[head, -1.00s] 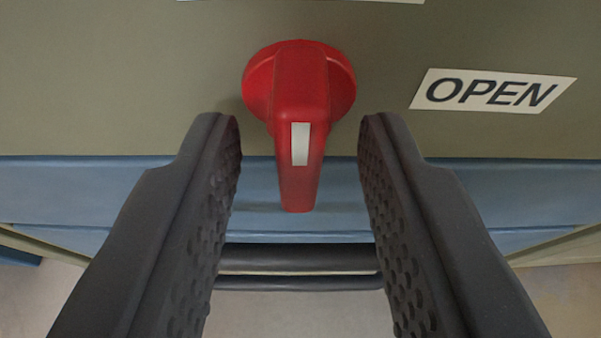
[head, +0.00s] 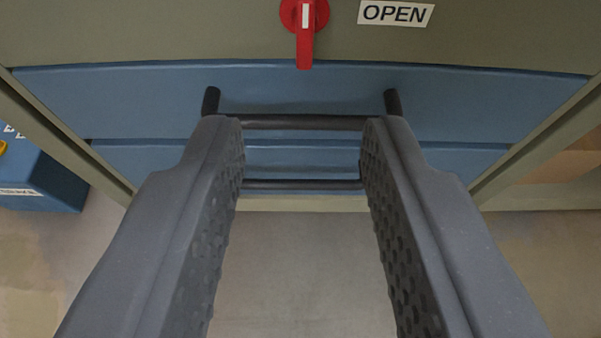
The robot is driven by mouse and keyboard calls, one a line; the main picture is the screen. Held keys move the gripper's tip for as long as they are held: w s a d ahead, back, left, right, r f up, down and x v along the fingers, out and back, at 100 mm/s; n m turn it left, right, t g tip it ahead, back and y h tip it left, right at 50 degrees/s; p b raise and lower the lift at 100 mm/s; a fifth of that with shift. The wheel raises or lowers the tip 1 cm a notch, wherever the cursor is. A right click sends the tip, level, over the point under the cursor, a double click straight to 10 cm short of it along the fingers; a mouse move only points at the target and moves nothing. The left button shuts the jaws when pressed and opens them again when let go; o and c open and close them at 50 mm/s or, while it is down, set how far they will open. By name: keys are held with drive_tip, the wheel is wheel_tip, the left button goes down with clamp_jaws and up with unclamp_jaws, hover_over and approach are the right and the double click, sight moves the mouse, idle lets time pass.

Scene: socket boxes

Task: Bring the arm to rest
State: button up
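My gripper (head: 302,122) is open and empty in the head view. Its two dark grey fingers stand wide apart with nothing between them. Beyond the fingertips is a blue drawer front (head: 290,90) with a dark bar handle (head: 300,122). The fingertips overlap the handle in the picture; I see no grasp on it. A red rotary knob (head: 305,35) with a white mark sits on the olive panel (head: 180,30) above, its lever pointing down. It is apart from the fingers and cut by the top edge.
An "OPEN" label (head: 396,13) is right of the knob. A second blue drawer (head: 140,157) with a dark bar handle (head: 300,185) lies below. A blue box (head: 40,185) stands on the floor at the left. The floor (head: 300,270) in front is clear.

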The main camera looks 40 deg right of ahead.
drive_tip(key=shift+s+a+r, duration=0.1)
drive_tip(key=shift+s+a, duration=0.1)
drive_tip(key=shift+s, duration=0.1)
